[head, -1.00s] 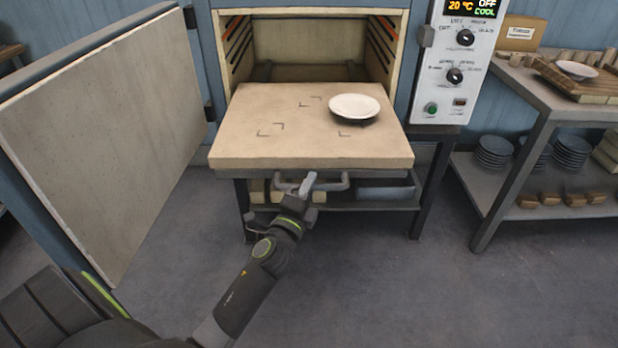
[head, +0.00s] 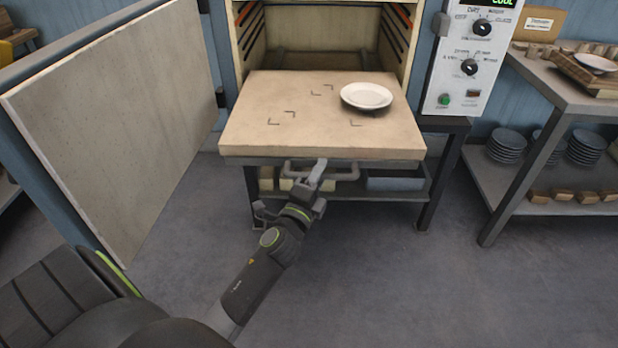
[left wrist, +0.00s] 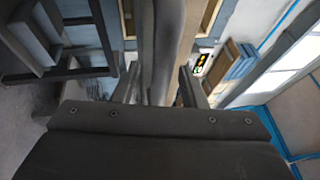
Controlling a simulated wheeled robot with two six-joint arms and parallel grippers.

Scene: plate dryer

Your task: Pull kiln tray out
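The kiln tray (head: 300,115) is a thick beige slab. It sticks far out of the open kiln chamber (head: 325,45) and stays level. A white plate (head: 366,96) rests on it at the right, next to dark corner marks. A grey bar handle (head: 345,173) runs below the tray's front edge. My left gripper (head: 318,172) is at the handle's middle, its fingers on either side of the bar. In the left wrist view the bar (left wrist: 162,45) passes between the two fingertips, which look shut on it. My right gripper is not in view.
The kiln door (head: 120,120) stands wide open at the left. A control panel (head: 475,55) is right of the chamber. A shelf table (head: 550,85) with stacked dark plates (head: 507,145) stands at the right. The floor (head: 400,290) in front is clear.

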